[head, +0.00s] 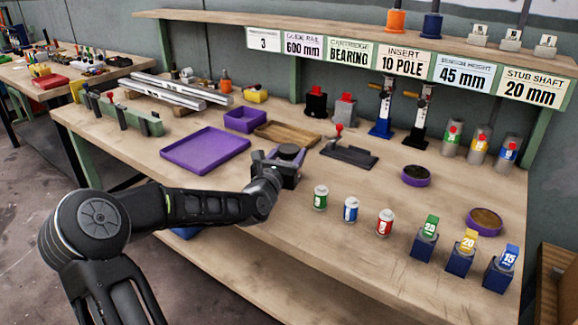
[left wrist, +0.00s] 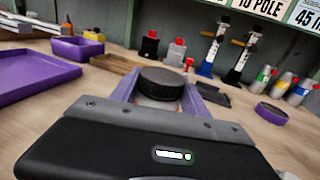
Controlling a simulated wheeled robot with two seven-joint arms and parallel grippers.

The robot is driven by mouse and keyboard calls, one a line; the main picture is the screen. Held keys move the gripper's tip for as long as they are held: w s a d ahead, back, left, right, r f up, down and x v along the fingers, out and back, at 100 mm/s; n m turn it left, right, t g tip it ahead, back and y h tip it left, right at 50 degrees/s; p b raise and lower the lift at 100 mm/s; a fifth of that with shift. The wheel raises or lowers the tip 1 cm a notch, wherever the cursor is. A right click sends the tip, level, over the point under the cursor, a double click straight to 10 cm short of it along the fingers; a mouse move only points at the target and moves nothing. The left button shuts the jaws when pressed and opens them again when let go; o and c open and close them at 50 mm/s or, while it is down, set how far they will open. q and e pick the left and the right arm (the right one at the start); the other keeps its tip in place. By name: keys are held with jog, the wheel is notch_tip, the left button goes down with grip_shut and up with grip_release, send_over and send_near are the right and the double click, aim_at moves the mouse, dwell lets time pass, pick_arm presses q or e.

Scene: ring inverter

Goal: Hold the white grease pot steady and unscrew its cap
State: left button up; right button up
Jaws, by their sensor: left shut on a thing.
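The grease pot stands on the workbench near its middle, with its dark ribbed cap (head: 289,150) on top. My left gripper (head: 278,167) is shut around the pot's body, below the cap. In the left wrist view the round black cap (left wrist: 161,84) sits level between my two fingers. Only a thin pale strip of the body shows under it; the rest is hidden by my gripper. The pot looks upright. My right gripper is in neither view.
A purple tray (head: 205,166) and a wooden tray (head: 270,134) lie to the left and behind. A dark fixture with a red knob (head: 349,155) is close on the right. Green, blue and red labelled cans (head: 351,210) stand in front right. Bare wood lies in front.

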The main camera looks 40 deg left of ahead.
pick_arm(q)
jog(key=shift+c, duration=1.1)
notch_tip(320, 180, up, 10)
jog(key=p, duration=0.3)
jog(key=o, duration=0.9)
jog(key=shift+c, duration=0.2)
grip_shut()
